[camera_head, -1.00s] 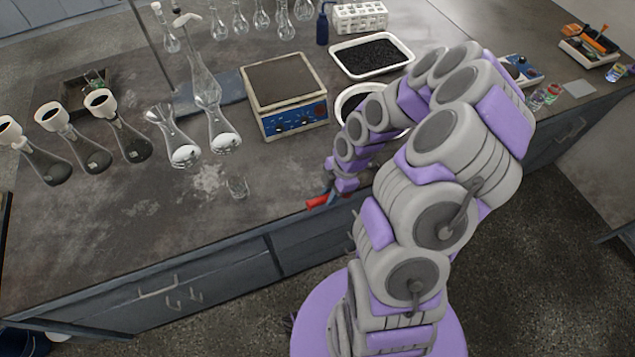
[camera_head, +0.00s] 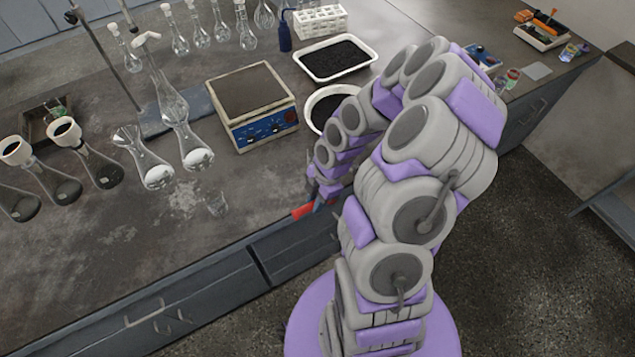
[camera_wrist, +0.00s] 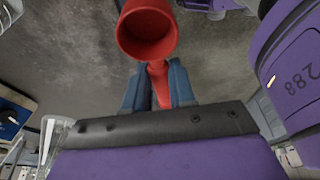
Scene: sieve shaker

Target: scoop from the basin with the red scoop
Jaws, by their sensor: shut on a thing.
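The red scoop (camera_wrist: 147,32) is held in my gripper (camera_wrist: 157,84). In the wrist view its handle lies between the two blue-grey fingers, and its round cup opens toward the camera. In the head view a bit of the scoop (camera_head: 303,211) shows at the front edge of the bench, below my arm's end; the fingers are largely hidden. The white round basin (camera_head: 318,98) holds dark granular material and stands on the bench behind my gripper. My forearm covers its right part.
A balance (camera_head: 252,103) stands left of the basin, with a white tray of dark grains (camera_head: 336,58) behind. Glass flasks (camera_head: 157,172) stand farther left. The bench front between beaker and scoop is clear.

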